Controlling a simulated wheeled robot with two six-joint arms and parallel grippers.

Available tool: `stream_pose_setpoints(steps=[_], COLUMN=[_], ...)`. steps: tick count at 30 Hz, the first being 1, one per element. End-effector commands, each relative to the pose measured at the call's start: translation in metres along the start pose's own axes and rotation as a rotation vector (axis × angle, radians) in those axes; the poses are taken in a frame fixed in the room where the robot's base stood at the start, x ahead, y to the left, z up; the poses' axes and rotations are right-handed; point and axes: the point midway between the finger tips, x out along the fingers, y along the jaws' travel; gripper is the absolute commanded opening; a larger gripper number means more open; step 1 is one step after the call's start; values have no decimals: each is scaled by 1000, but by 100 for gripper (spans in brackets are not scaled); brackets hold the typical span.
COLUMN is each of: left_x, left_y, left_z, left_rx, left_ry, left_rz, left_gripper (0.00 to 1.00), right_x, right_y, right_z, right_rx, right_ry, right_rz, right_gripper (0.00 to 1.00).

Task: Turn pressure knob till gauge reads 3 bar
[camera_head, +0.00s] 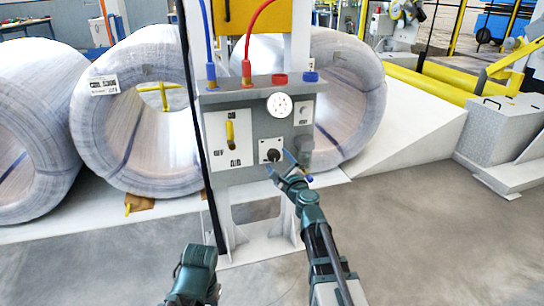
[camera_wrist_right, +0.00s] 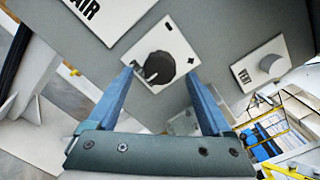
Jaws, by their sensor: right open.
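The pressure knob (camera_head: 272,154) is a small black knob on a white square plate on the grey control panel (camera_head: 256,124). It also shows in the right wrist view as a dark round knob (camera_wrist_right: 160,68). My right gripper (camera_head: 279,161) is open at the plate. In the wrist view its two blue fingers (camera_wrist_right: 158,75) stand on either side of the knob, with gaps on both sides. The round white gauge (camera_head: 280,105) is above the knob; its needle is too small to read. Only a teal part of my left arm shows, at the bottom; its gripper is out of view.
A yellow lever (camera_head: 230,133) on a white plate sits left of the knob. A grey fitting (camera_head: 305,143) sticks out to its right. Blue and red hoses (camera_head: 250,36) meet the panel top. Large wrapped coils (camera_head: 140,110) stand behind. The floor in front is clear.

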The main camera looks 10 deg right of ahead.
Motion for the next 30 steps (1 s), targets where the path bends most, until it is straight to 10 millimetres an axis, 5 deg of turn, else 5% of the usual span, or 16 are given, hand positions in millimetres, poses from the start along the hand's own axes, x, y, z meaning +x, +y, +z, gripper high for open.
stream_pose_setpoints(steps=[6, 15, 30], left_x=[0, 0, 0], left_y=[0, 0, 0], left_z=[0, 0, 0], left_rx=[0, 0, 0], left_ry=[0, 0, 0], left_rz=[0, 0, 0], left_gripper=[50, 50, 50], right_x=[26, 27, 27], right_y=[-2, -2, -2], right_z=[-2, -2, -2], right_rx=[0, 0, 0], right_ry=[1, 2, 2], right_rz=[-1, -2, -2], right_gripper=[84, 84, 0])
